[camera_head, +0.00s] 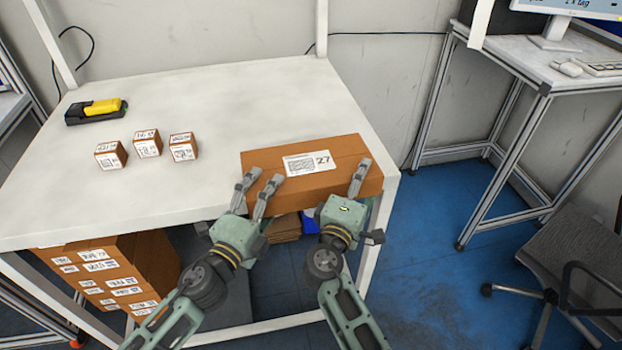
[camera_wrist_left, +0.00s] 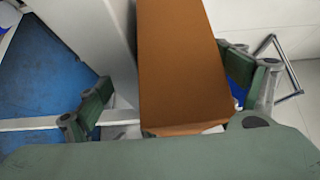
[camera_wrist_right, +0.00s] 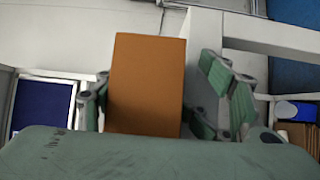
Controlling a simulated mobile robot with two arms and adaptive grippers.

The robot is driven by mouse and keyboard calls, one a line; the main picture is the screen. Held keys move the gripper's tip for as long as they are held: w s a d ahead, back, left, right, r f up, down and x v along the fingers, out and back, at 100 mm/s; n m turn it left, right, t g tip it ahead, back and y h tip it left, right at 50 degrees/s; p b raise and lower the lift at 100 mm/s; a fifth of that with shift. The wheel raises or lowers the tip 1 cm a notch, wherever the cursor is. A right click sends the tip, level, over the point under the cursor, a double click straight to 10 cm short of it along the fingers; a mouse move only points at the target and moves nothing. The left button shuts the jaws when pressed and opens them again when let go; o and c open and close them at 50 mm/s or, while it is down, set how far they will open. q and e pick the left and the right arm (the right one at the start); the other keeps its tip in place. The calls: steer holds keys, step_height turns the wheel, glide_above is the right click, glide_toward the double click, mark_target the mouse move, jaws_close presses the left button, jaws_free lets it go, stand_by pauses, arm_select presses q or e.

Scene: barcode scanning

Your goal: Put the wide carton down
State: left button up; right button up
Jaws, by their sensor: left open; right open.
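The wide carton (camera_head: 265,161) is a long brown box with a white label marked 27 on its top. It lies at the right front of the white table (camera_head: 200,95), near the front edge. My left gripper (camera_head: 263,186) is open at the carton's front left part. The left wrist view shows the carton (camera_wrist_left: 180,65) between its spread fingers. My right gripper (camera_head: 352,180) is open at the carton's front right part. In the right wrist view the carton (camera_wrist_right: 146,80) stands between the fingers. The carton's underside is hidden.
Three small labelled boxes (camera_head: 147,143) and a black and yellow scanner (camera_head: 97,109) are on the table's left half. A stack of labelled cartons (camera_head: 115,270) is below the table. A desk with a monitor (camera_head: 555,25) and a chair (camera_head: 575,255) stand at right.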

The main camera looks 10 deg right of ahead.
steer(key=shift+s+a+f+y, duration=0.1)
steer(key=shift+a+f+y, duration=0.25)
steer(key=shift+f, duration=0.45)
steer(key=shift+s+a, duration=0.25)
steer(key=shift+s, duration=0.1)
arm_select(q)
steer(key=v, duration=0.7)
steer(key=shift+s+a, duration=0.25)
steer(key=shift+s, duration=0.1)
arm_select(e)
steer(key=r+v, duration=0.1)
steer(key=v, duration=0.5)
steer(key=shift+s, duration=0.35)
arm_select(q)
steer(key=shift+f, duration=0.1)
arm_select(e)
steer(key=shift+r, duration=0.15)
